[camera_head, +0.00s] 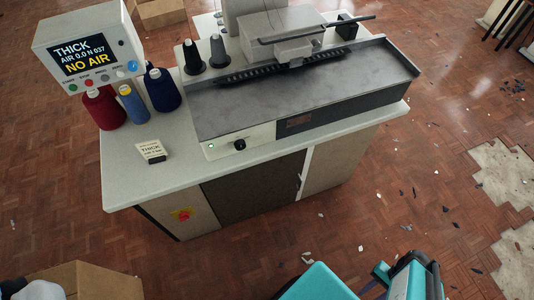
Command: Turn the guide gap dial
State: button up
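The guide gap dial appears to be the small black knob (239,144) on the pale front panel (262,137) of the grey buttonhole machine (330,85). A small green light glows at the panel's left end. The dial's pointer and markings are too small to read. The display box (90,55) at the upper left reads "THICK", "AIR 0.0 N 037" and "NO AIR". A small card (150,148) on the table, left of the dial, also reads "THICK". I cannot make out my gripper in this view, and nothing touches the dial.
The machine stands on a pale worktable (125,180). Red, blue and navy thread cones (133,105) stand below the display, and dark cones (218,52) behind. A cardboard box (85,283) is at lower left. Floor in front is mostly open, with scattered chips and broken patches at right.

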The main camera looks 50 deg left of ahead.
aim_at(239, 145)
jog(key=z, duration=0.35)
jog(key=k, duration=0.85)
jog(key=u, duration=3.35)
